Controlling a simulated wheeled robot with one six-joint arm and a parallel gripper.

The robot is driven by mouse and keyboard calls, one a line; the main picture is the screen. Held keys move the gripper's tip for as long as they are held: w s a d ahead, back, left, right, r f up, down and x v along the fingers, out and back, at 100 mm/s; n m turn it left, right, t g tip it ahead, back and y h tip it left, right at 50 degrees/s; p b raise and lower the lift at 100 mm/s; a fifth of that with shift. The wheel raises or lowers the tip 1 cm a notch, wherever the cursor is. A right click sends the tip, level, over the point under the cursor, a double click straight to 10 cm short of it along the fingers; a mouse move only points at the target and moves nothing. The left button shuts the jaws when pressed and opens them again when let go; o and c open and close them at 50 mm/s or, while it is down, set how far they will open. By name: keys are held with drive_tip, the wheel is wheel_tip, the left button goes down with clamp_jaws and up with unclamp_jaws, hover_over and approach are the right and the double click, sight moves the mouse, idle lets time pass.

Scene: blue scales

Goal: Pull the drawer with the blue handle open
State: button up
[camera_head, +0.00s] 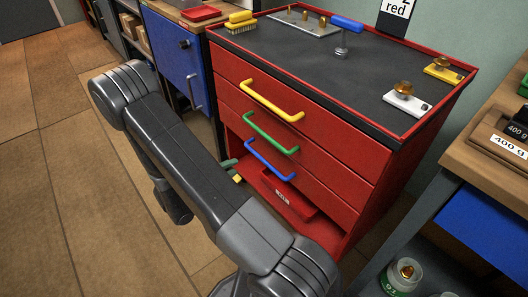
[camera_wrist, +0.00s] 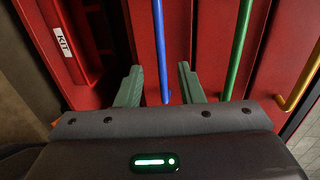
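The blue handle (camera_head: 270,162) is a bar on the lowest drawer front (camera_head: 312,202) of the red cabinet; this drawer looks shut. In the wrist view the blue handle (camera_wrist: 160,45) runs between the two green fingers. My gripper (camera_wrist: 160,86) is open, with a finger on each side of the handle's line and a gap to both. In the head view only the fingertips of my gripper (camera_head: 234,170) show, just left of the handle and seemingly short of it. My arm hides the rest of the gripper.
Above are drawers with a green handle (camera_head: 270,133) and a yellow handle (camera_head: 270,101). Below is an open shelf with a red tray (camera_head: 290,198) labelled KIT. A blue cupboard (camera_head: 178,55) stands left; a wooden bench (camera_head: 480,150) stands right. The floor in front is clear.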

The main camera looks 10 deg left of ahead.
sight(259, 155)
drive_tip(key=b+x, duration=0.3)
drive_tip(key=x, duration=1)
drive_tip(key=shift+r, duration=0.1)
clamp_jaws()
